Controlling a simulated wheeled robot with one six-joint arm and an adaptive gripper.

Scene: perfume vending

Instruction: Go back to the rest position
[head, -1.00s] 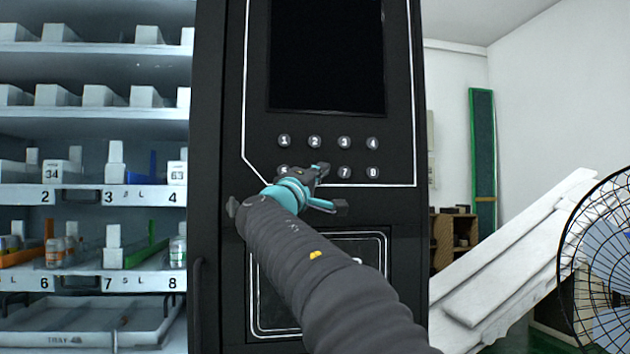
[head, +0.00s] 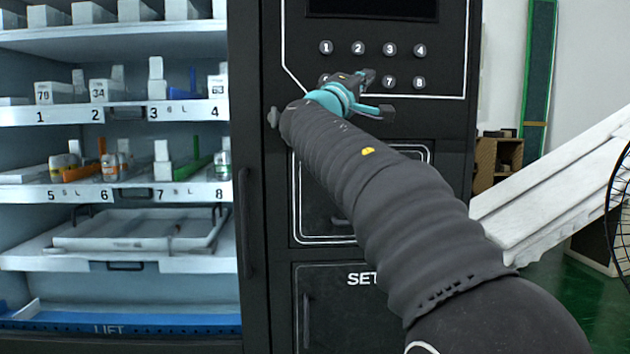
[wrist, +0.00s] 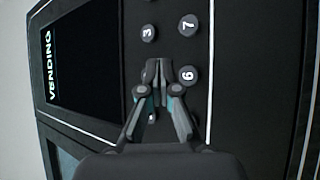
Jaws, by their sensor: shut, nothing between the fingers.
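My gripper (head: 376,93) is in front of the keypad of the black vending machine (head: 268,130). It hides part of the lower button row in the head view; buttons 7 (head: 389,82) and 8 (head: 418,82) show to its right. In the wrist view my gripper (wrist: 158,66) has its fingertips together and empty. They lie between button 3 (wrist: 149,33) and button 6 (wrist: 188,74). I cannot tell whether they touch the panel.
A shelved cabinet (head: 180,112) with numbered slots stands at the left, with a tray (head: 140,243) low inside it. White boards (head: 545,190) lean at the right beside a black wire fan (head: 622,205). Green floor shows at lower right.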

